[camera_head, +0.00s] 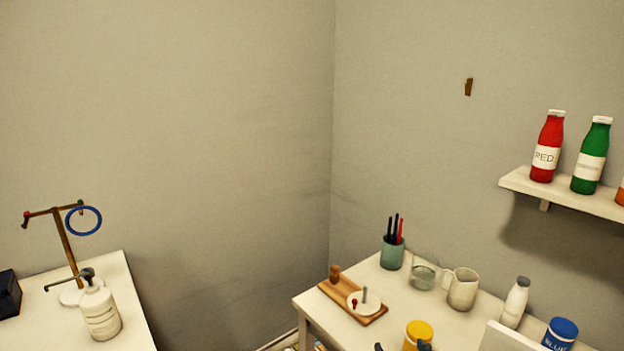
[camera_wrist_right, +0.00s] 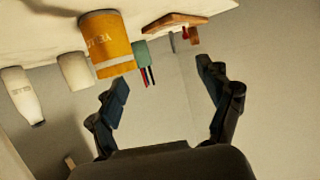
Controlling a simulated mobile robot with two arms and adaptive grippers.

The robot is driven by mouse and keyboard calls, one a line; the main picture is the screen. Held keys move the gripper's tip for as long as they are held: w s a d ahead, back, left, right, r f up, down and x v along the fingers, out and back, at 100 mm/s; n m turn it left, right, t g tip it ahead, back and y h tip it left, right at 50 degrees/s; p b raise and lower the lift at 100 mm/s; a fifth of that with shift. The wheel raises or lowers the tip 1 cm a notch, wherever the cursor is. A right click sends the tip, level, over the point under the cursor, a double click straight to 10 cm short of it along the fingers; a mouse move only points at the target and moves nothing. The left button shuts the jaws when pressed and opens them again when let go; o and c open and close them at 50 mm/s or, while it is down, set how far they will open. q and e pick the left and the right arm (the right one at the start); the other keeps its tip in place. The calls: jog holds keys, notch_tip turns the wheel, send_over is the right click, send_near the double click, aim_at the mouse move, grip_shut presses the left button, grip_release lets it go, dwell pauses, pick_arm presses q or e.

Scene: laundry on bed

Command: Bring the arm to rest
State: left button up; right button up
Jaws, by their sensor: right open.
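My right gripper (camera_head: 401,347) barely shows at the bottom edge of the head view, as two dark fingertips by a yellow container (camera_head: 418,333). In the right wrist view the gripper (camera_wrist_right: 163,75) has its two dark fingers spread wide, with nothing between them. That view is upside down. The yellow container (camera_wrist_right: 106,45) shows there just beyond the left-hand finger; I cannot tell how near it is. The rest of my right arm is hidden below the head view. My left gripper is not in view.
The right table (camera_head: 312,302) holds a wooden board (camera_head: 372,317), a pen cup (camera_head: 392,254), a glass (camera_head: 423,276), a jug (camera_head: 462,290), a white bottle (camera_head: 515,303) and a blue container (camera_head: 562,333). A wall shelf (camera_head: 560,194) holds bottles. A left table (camera_head: 125,285) carries a pump bottle (camera_head: 100,312) and stand (camera_head: 66,245).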

jog(key=s+d+f+g, duration=0.1)
jog(key=s+f+g, duration=0.2)
jog(key=s, duration=0.8)
jog(key=s+f+n+g, duration=0.1)
jog(key=s+f+g, duration=0.3)
jog(key=s, duration=0.7)
jog(key=s+d+f+g, duration=0.1)
jog(key=s+f+g, duration=0.2)
jog(key=s, duration=0.8)
notch_tip(320, 180, down, 26)
jog(key=s+g+p, duration=0.1)
jog(key=s+g, duration=0.1)
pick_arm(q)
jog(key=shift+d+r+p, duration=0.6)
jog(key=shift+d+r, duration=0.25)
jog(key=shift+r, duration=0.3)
pick_arm(e)
jog(key=s+d+f+h, duration=0.1)
jog(key=s+d+f, duration=0.2)
jog(key=s+f, duration=1.1)
jog(key=shift+s+f+n+g, duration=0.15)
jog(key=shift+s+n+g, duration=0.2)
jog(key=shift+s, duration=0.8)
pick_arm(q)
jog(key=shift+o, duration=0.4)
pick_arm(e)
jog(key=shift+c, duration=0.4)
